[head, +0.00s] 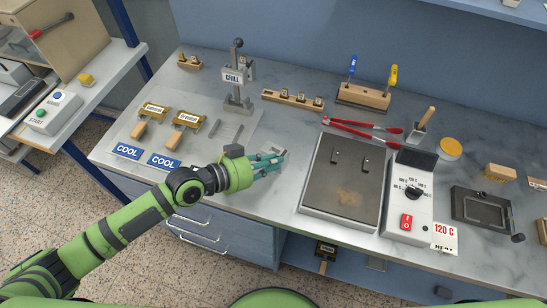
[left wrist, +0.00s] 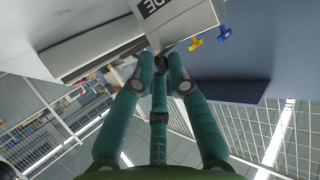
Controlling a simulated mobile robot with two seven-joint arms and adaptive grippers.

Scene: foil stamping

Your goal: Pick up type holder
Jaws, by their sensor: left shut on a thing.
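Two brass holders with white labels, one on the left (head: 154,109) and one on the right (head: 188,120), lie on the pale mat with wooden handles towards the front. They look like type holders, though their labels are too small to read surely. My left gripper (head: 270,163) is to their right, over the bench front between mat and hot plate. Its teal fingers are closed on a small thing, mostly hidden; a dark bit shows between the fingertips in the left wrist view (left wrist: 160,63). I cannot tell if it is a type holder. My right gripper is not in view.
A hot plate (head: 342,208) stands right of my left gripper, with a control box (head: 408,190) beside it. A grey CHILL stand (head: 237,88) rises behind. Blue COOL signs (head: 163,161) lie at the mat's front. Red-handled tongs (head: 362,128) lie behind the plate.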

